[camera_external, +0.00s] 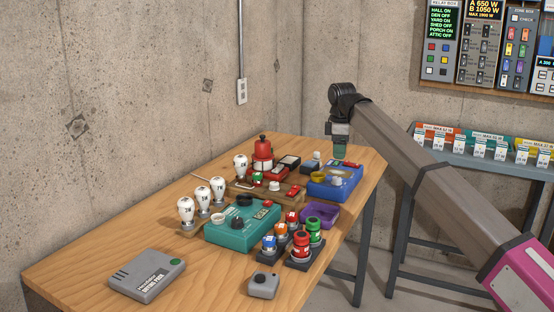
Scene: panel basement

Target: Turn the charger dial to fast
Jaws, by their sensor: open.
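A blue box (322,191) stands toward the back right of the wooden table, with a pale round part and red parts on top. A teal box (222,236) stands nearer the middle, with black knobs (245,199) and a small dark panel (262,213) on top. Labels on both are too small to read, so I cannot tell which is the charger or where its dial points. My gripper (340,158) points down above the back edge of the blue box. It is open; its fingers are small here, and whether they touch anything is unclear.
White bulbs (186,209) stand in a row left of the teal box. A purple tray (319,221), red and green cylinders (303,246), a grey box (147,281) and a small grey block (263,287) lie around. A red bottle-like thing (263,153) stands behind.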

